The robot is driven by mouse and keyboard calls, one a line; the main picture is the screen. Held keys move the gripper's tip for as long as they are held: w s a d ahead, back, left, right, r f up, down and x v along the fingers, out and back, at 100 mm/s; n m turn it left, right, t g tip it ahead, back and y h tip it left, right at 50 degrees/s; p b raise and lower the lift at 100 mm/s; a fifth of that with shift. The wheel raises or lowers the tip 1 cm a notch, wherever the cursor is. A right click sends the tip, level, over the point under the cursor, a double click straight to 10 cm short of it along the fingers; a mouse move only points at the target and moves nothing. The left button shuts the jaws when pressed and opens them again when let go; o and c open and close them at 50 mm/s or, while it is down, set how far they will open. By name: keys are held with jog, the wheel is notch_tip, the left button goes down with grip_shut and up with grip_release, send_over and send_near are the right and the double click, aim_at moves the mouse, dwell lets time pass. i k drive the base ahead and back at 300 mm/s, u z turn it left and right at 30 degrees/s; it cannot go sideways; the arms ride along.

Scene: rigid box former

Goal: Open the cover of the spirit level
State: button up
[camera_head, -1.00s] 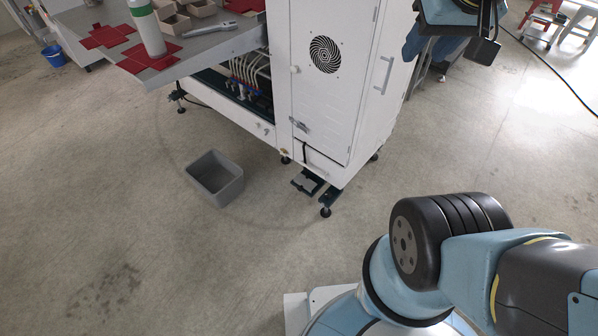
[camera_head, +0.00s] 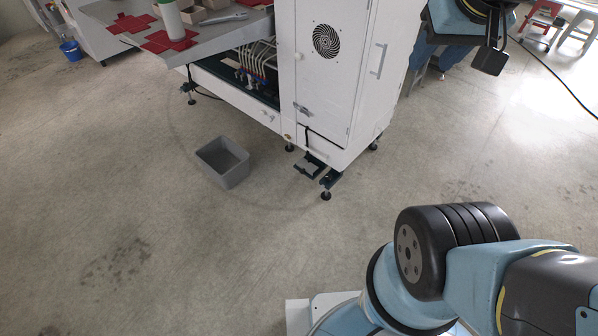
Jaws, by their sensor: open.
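I cannot make out a spirit level or its cover in this view. A white machine cabinet (camera_head: 340,85) with a round black fan grille stands at top centre; a small metal latch (camera_head: 303,109) sits low on its front. My gripper (camera_head: 492,58) is at the top right, to the right of the cabinet and apart from it. Only its dark lower part shows below my blue arm, and its jaws are open. I see nothing held in it.
A grey table top (camera_head: 205,38) with red pieces, small boxes, a green-and-white bottle and a wrench (camera_head: 228,18) joins the cabinet's left side. A grey bin (camera_head: 222,163) stands on the floor. A black cable (camera_head: 560,82) lies at right.

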aim_at(310, 168)
jog(key=k, duration=0.75)
jog(key=z, duration=0.5)
jog(key=i, duration=1.85)
jog(key=u, duration=0.8)
jog(key=k, duration=0.85)
jog(key=u, duration=0.15)
jog(key=i, duration=0.9)
jog(key=z, duration=0.1)
